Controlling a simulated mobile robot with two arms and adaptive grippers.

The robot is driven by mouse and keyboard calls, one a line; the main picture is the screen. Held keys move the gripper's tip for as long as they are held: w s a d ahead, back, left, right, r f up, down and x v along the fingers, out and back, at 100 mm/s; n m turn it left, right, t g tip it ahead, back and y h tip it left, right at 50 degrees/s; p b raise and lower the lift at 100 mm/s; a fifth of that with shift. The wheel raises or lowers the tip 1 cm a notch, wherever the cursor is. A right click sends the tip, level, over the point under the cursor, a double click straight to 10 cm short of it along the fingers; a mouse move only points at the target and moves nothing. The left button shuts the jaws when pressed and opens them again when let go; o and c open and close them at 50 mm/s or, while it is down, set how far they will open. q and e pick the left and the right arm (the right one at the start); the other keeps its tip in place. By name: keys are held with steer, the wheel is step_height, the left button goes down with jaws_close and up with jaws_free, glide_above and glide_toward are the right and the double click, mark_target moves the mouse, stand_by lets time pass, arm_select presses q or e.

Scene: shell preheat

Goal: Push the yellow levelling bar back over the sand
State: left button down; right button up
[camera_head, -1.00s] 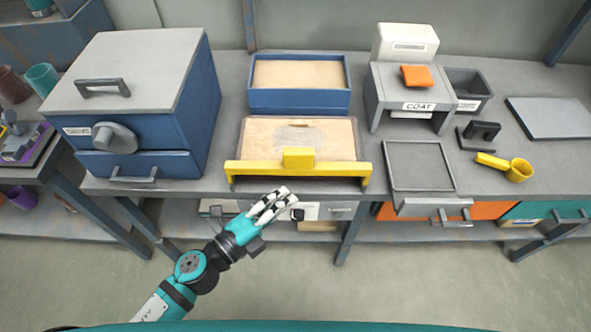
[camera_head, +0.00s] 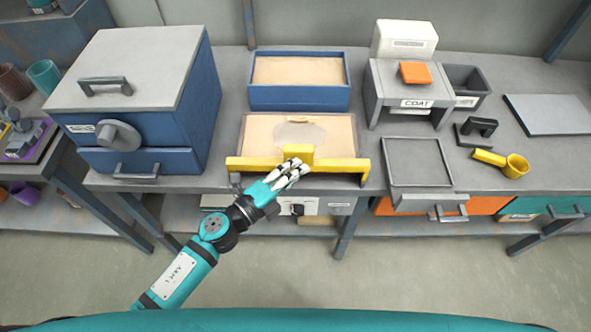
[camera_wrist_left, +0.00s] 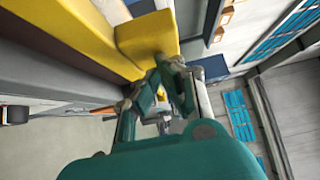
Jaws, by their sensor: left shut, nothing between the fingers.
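The yellow levelling bar (camera_head: 240,164) lies across the front end of the sand tray, with a raised block at its middle. The tray holds pale sand (camera_head: 262,130) with a greyish patch near its centre. My left gripper (camera_head: 297,168) is shut and empty, at the front of the bar by the block. In the left wrist view the bar (camera_wrist_left: 75,40) runs along the upper left, and the fingertips (camera_wrist_left: 172,65) are close against the block; I cannot tell if they touch. My right gripper is not in view.
A blue box of sand (camera_head: 300,97) stands behind the tray. A blue oven-like cabinet (camera_head: 190,100) is to the left. A grey COAT stand (camera_head: 378,100), a grey tray (camera_head: 418,165) and a yellow scoop (camera_head: 515,166) are to the right.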

arm_select(q)
steer(key=w+b, duration=0.1)
steer(key=w, duration=0.8)
steer(key=shift+w, duration=0.2)
steer(key=w+b, duration=0.4)
steer(key=w, duration=0.7)
steer(key=shift+f, duration=0.1)
steer(key=shift+w+b, duration=0.25)
steer(key=shift+b, duration=0.05)
steer(key=shift+w+r, duration=0.15)
steer(key=shift+r, duration=0.05)
steer(key=shift+a, duration=0.1)
